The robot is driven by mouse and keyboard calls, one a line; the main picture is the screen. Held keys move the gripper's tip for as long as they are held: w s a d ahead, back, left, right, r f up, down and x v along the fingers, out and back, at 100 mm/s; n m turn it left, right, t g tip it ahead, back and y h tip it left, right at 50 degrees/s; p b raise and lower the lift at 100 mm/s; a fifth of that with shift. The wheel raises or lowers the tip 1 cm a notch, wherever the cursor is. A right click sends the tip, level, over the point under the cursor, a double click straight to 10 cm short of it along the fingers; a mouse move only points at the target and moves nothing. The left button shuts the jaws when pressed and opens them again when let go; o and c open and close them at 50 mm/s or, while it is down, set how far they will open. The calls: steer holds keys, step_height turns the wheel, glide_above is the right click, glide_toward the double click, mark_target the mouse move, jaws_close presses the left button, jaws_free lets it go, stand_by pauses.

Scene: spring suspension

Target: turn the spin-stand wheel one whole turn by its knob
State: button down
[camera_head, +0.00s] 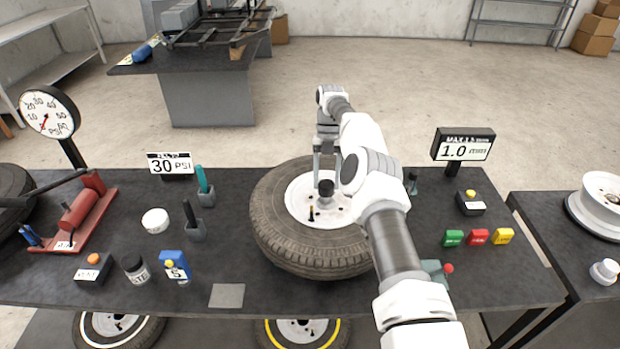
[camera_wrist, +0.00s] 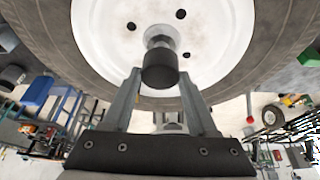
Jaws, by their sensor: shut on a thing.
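The spin-stand wheel (camera_head: 272,215) lies flat on the dark bench, a worn tyre around a white rim (camera_head: 296,197). A dark cylindrical knob (camera_head: 325,188) stands up near the middle of the rim; in the wrist view the knob (camera_wrist: 160,70) sits on a metal base. My gripper (camera_head: 326,178) reaches down from above, and its two fingers (camera_wrist: 159,80) are shut on the knob, one on each side. A small dark stem with a yellowish part (camera_head: 311,212) stands on the rim in front of the knob. My arm hides the wheel's right side.
To the left are a gauge (camera_head: 48,112), a 30 PSI sign (camera_head: 170,164), a white pot (camera_head: 155,221) and a red tool (camera_head: 80,208). To the right are a 1.0 mm display (camera_head: 463,146) and coloured blocks (camera_head: 478,237). A grey plate (camera_head: 227,295) lies in front.

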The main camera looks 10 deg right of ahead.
steer(key=shift+n, duration=0.6)
steer(key=shift+h, duration=0.3)
steer(key=shift+c, duration=0.9)
jaws_free()
step_height(320, 180, up, 4)
steer(key=shift+r, duration=0.2)
steer(key=shift+s+d+b, duration=0.15)
steer(key=shift+d+b, duration=0.2)
steer(key=shift+b, duration=0.05)
steer(key=shift+s+d+r+b, duration=0.35)
steer(key=shift+d+b, duration=0.2)
steer(key=shift+b, duration=0.2)
steer(key=s+d+r+b, duration=0.1)
steer(key=s+d+r, duration=0.4)
steer(key=d, duration=0.3)
steer(key=shift+r, duration=0.45)
